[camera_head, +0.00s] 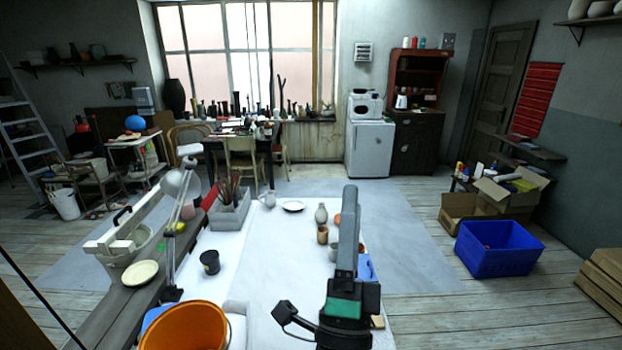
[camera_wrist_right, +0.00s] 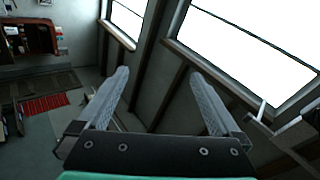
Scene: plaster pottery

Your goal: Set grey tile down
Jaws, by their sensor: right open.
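My right gripper (camera_head: 350,190) stands upright over the right side of the white work table (camera_head: 265,255), seen nearly edge-on. In the right wrist view, its two grey fingers (camera_wrist_right: 162,90) are wide apart with nothing between them. They point toward the walls and windows, away from the table top. I cannot make out a grey tile in either view; part of the table is hidden behind my right arm. My left gripper is not in view.
An orange bucket (camera_head: 185,328) stands at the near left. A dark cup (camera_head: 210,262), a grey tool box (camera_head: 230,212), a white plate (camera_head: 293,206), a small vase (camera_head: 321,214) and a brown cup (camera_head: 323,235) stand on the table. The table's middle is clear. A blue crate (camera_head: 497,249) is on the floor.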

